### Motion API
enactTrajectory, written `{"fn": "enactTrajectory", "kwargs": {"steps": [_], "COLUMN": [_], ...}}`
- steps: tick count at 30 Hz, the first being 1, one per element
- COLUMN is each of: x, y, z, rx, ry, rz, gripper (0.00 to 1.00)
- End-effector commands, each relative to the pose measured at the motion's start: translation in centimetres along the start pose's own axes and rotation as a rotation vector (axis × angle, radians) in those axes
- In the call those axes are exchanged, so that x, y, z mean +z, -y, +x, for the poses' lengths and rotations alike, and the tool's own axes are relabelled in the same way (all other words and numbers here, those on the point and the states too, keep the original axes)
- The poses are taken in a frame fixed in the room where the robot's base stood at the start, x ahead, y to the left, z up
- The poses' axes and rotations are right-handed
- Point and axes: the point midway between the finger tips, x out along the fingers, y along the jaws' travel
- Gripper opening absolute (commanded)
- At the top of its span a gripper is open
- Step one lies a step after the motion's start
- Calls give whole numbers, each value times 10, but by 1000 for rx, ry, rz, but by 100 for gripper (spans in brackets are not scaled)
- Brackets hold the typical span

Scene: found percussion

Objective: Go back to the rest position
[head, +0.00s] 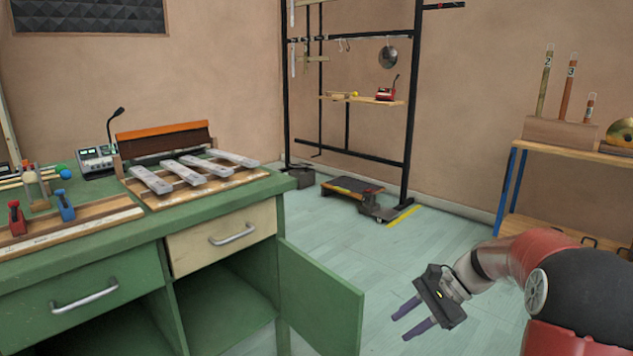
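My gripper (411,318) is at the lower right, in free air over the pale floor. Its two purple fingers point down and left with a clear gap between them. It is open, and nothing shows between the fingers. My red and black arm reaches in from the right edge. No object touches the gripper.
A green workbench (210,219) at left carries several grey metal bars (205,169). Its open cabinet door (318,300) juts out left of my gripper. A black rack (411,110) stands behind. A wooden shelf (575,142) with blue legs stands at right.

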Motion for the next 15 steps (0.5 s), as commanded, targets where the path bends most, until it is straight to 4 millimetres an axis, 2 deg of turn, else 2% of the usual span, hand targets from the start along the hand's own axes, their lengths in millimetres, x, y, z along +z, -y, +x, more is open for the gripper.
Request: {"fn": "enactTrajectory", "kwargs": {"steps": [1,6,9,15], "x": [25,83,113,160], "y": [-5,-33,-54,-100], "z": [-2,-8,-12,-23], "rx": [39,156,216,319], "ry": [-66,-268,-379,-589], "rz": [-72,-304,-447,-738], "gripper": [32,32,32,32]}}
